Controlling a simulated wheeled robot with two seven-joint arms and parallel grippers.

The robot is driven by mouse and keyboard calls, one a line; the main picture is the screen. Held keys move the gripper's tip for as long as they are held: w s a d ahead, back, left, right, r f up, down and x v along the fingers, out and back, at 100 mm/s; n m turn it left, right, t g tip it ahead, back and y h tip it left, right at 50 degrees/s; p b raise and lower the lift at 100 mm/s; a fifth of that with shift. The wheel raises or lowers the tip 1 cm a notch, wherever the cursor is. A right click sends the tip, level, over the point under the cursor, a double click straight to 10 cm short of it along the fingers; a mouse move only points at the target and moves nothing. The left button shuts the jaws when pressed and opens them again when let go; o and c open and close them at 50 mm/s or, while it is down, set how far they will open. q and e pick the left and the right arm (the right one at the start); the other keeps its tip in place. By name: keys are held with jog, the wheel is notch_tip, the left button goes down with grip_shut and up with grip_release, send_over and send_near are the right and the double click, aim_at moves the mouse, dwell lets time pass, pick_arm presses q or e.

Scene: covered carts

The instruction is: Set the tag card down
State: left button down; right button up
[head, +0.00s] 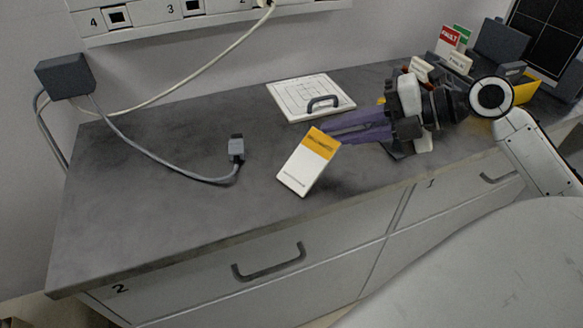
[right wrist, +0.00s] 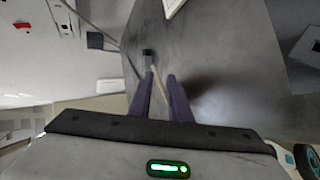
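The tag card (head: 306,165), white with an orange-yellow top band, shows tilted near the counter's front edge in the head view. Whether its lower end touches the counter is unclear. My right gripper (head: 332,136) reaches in from the right, its purple fingertips at the card's upper end. In the right wrist view the card (right wrist: 159,78) is a thin pale strip slanting between the fingertips. The right gripper's fingers (right wrist: 161,80) stand apart, with a gap wider than the strip. My left gripper is in neither view.
The grey counter (head: 185,215) is mostly clear. A cable plug (head: 236,148) lies left of the card. A white panel with a dark handle (head: 305,92) lies behind it. Red and green signs (head: 449,40) and a yellow bin (head: 520,90) stand at back right. Handled drawers (head: 268,265) are below.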

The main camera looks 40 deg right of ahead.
notch_tip(320, 180, up, 7)
jog(key=s+d+p, duration=0.1)
jog(key=s+p, duration=0.1)
jog(key=p, duration=0.3)
jog(key=shift+d+r, duration=0.2)
jog(key=shift+d, duration=0.15)
